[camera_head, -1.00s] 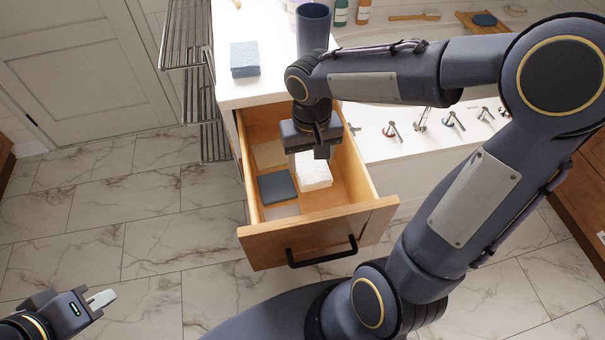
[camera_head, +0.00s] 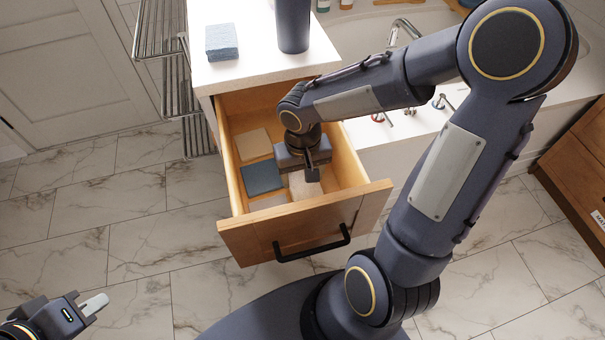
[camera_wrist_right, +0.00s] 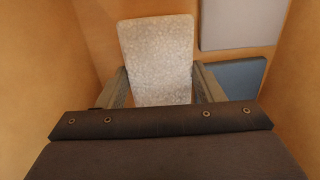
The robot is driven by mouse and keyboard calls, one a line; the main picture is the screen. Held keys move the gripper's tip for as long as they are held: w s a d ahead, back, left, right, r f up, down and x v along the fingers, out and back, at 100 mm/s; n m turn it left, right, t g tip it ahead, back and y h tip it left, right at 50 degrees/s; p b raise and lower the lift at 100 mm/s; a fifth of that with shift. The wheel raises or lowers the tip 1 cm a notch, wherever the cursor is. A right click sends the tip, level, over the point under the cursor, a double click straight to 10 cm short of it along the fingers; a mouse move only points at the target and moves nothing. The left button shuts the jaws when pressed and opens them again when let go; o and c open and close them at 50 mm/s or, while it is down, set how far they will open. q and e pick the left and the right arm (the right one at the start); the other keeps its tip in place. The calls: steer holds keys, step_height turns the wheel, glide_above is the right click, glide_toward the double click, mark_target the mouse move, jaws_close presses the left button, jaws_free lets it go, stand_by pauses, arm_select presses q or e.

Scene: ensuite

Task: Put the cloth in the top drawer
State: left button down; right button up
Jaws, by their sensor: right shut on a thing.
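The white cloth (camera_head: 304,186) is inside the open top drawer (camera_head: 236,238), on its right side, partly hidden under my right gripper. My right gripper (camera_head: 308,176) reaches down into the drawer and is shut on the cloth. In the right wrist view the textured white cloth (camera_wrist_right: 157,60) sits between the two fingers (camera_wrist_right: 160,88). Whether the cloth touches the drawer floor is hard to tell. My left gripper (camera_head: 95,305) is at the lower left over the floor, away from the drawer; its jaw opening is unclear.
The drawer also holds flat beige (camera_head: 254,143), blue (camera_head: 261,177) and pale grey (camera_head: 268,201) squares. A folded blue stack (camera_head: 221,42) and a dark blue cylinder (camera_head: 292,25) stand on the white counter (camera_head: 255,77). A metal rack (camera_head: 165,60) is left of it.

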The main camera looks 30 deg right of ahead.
mark_target(303, 179)
steer(key=shift+f, duration=0.2)
steer(key=o, duration=1.1)
steer(key=shift+r, duration=0.1)
steer(key=shift+c, duration=0.2)
steer(key=shift+r, duration=0.45)
step_height(303, 179, up, 12)
steer(key=p, duration=0.3)
steer(key=shift+f, duration=0.25)
